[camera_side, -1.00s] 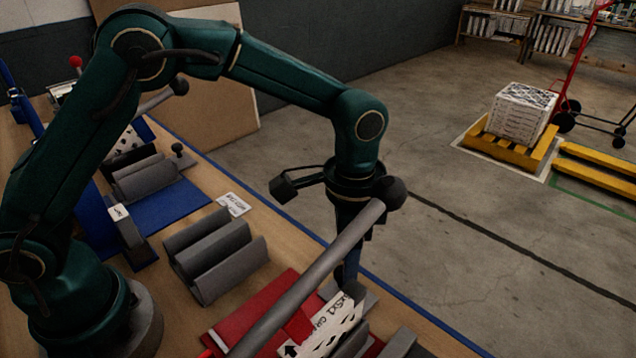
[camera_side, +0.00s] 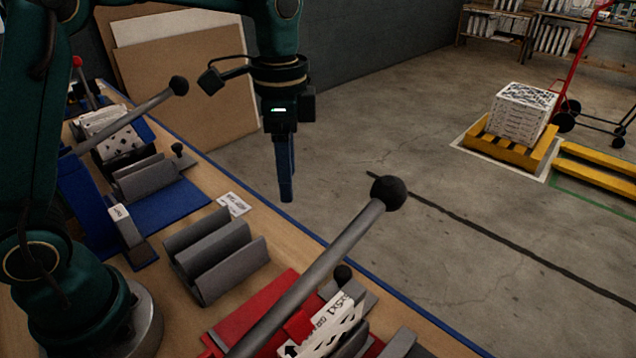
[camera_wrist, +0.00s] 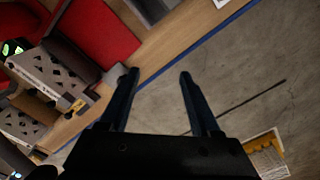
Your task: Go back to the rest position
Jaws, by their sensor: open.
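My gripper (camera_side: 285,200) hangs pointing down in the side view, raised above the far edge of the bench and clear of everything. In the wrist view my gripper (camera_wrist: 158,74) shows two dark blue fingers spread apart with nothing between them. A white boxed filter with black print (camera_side: 330,325) sits tilted in the red fixture (camera_side: 262,305) at the bench front.
A long grey lever with a black ball (camera_side: 320,265) rises over the red fixture. An empty grey ridged holder (camera_side: 215,255) and a blue fixture (camera_side: 170,205) with another lever stand left. Beyond the blue bench edge, a yellow pallet (camera_side: 510,148) carries stacked boxes. Open floor lies between.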

